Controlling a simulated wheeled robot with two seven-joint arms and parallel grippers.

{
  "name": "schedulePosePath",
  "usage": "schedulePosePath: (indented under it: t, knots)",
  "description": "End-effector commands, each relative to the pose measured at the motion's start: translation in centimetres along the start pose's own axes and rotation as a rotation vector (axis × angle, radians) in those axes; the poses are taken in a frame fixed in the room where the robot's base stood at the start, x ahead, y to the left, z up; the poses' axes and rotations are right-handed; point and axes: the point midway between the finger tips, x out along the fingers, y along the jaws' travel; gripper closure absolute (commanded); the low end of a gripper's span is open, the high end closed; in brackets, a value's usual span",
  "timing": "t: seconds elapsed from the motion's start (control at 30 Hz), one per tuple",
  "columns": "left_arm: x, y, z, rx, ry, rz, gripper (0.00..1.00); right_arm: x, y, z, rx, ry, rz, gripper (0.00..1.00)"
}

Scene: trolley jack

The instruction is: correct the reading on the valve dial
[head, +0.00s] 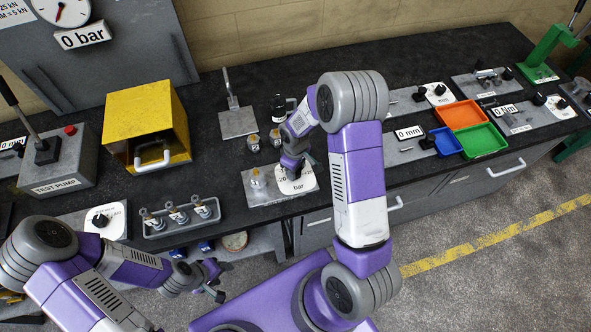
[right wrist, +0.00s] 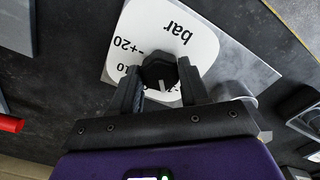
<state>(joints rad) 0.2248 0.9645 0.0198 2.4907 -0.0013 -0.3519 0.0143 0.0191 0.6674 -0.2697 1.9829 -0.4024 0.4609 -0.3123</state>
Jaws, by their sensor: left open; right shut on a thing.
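The valve dial (head: 300,184) is a white rounded plate marked "bar" with numbers around 20, on a grey base plate in the middle of the bench. In the right wrist view the dial face (right wrist: 192,35) shows "+20" and a black knob (right wrist: 157,66) with a pale pointer line. My right gripper (right wrist: 160,82) is shut on this knob; in the head view its hand covers the knob. The pointer's exact reading is partly hidden by the fingers. A small valve (head: 257,182) stands beside the dial. My left gripper (head: 215,283) is open and empty, in front of the bench.
A wall gauge with a "0 bar" display (head: 82,36) hangs at upper left. A test pump (head: 58,165), a yellow box (head: 147,125) and a rack of valves (head: 182,217) stand left. Coloured trays (head: 484,140) lie right. A black bottle (head: 279,106) stands behind the right hand.

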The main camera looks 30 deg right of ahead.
Motion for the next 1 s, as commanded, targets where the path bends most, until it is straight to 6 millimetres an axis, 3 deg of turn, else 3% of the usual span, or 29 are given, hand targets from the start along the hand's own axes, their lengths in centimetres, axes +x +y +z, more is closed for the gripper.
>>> schedulePosePath:
  t: [0.3, 0.77, 0.8, 0.93, 1.0]
  knots:
    - [0.4, -0.15, -0.02, 0.0, 0.0, 0.0, 0.45, -0.02, 0.09, 0.05, -0.095, -0.001, 0.0, 0.86]
    - [0.41, -0.15, -0.02, 0.0, 0.0, 0.0, 0.45, -0.07, 0.1, 0.05, -0.106, -0.001, 0.001, 0.86]
    - [0.41, -0.15, -0.02, 0.0, 0.0, 0.0, 0.45, -0.07, 0.1, 0.05, -0.106, -0.001, 0.001, 0.49]
    - [0.41, -0.16, -0.02, 0.0, 0.0, 0.0, 0.45, -0.05, 0.08, 0.03, -0.106, -0.001, 0.001, 0.3]
    - [0.42, -0.16, -0.02, 0.0, 0.0, 0.0, 0.45, -0.04, 0.07, 0.02, -0.106, 0.0, 0.0, 0.3]
